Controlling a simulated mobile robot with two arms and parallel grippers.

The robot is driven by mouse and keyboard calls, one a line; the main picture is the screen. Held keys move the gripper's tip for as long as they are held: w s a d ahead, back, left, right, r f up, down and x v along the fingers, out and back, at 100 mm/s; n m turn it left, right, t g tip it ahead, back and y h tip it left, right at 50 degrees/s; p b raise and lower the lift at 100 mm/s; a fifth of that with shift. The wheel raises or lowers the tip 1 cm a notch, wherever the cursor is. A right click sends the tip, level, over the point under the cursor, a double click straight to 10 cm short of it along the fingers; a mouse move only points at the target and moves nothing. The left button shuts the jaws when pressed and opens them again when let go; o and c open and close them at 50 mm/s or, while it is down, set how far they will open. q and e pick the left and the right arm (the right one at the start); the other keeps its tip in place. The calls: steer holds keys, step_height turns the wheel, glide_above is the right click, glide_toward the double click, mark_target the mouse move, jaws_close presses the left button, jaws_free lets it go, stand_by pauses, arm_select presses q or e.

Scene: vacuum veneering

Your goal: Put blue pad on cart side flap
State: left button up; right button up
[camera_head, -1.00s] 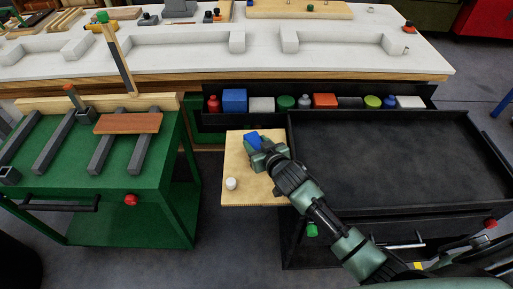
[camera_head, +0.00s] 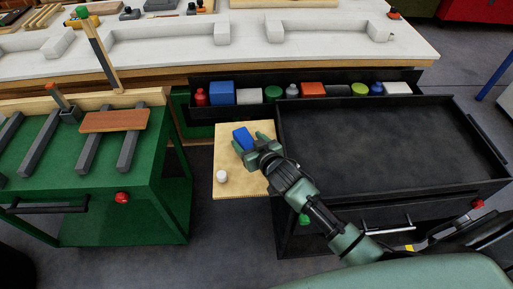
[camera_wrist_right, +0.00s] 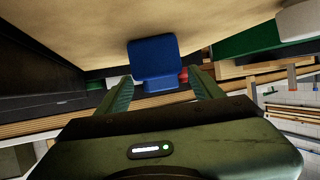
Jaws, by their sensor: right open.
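The blue pad (camera_head: 243,138) is on the tan cart side flap (camera_head: 232,186), near its far edge. My right gripper (camera_head: 250,143) is over the flap, just on the near side of the pad. In the right wrist view the pad (camera_wrist_right: 155,58) lies against the tan flap surface (camera_wrist_right: 90,30), ahead of and between the two spread green fingers (camera_wrist_right: 162,84). The fingers are open, with gaps on both sides of the pad. The pad's underside is hidden. My left gripper is not in view.
A small white cylinder (camera_head: 221,176) stands on the flap's near left part. The black cart top (camera_head: 390,140) is bare. A black bin row behind it holds a bigger blue block (camera_head: 221,92) and several coloured items. A green cart (camera_head: 165,155) stands left, across a gap.

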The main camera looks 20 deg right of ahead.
steer(key=v, duration=0.9)
steer(key=shift+s+r, duration=0.2)
steer(key=shift+s, duration=0.05)
steer(key=shift+s, duration=0.1)
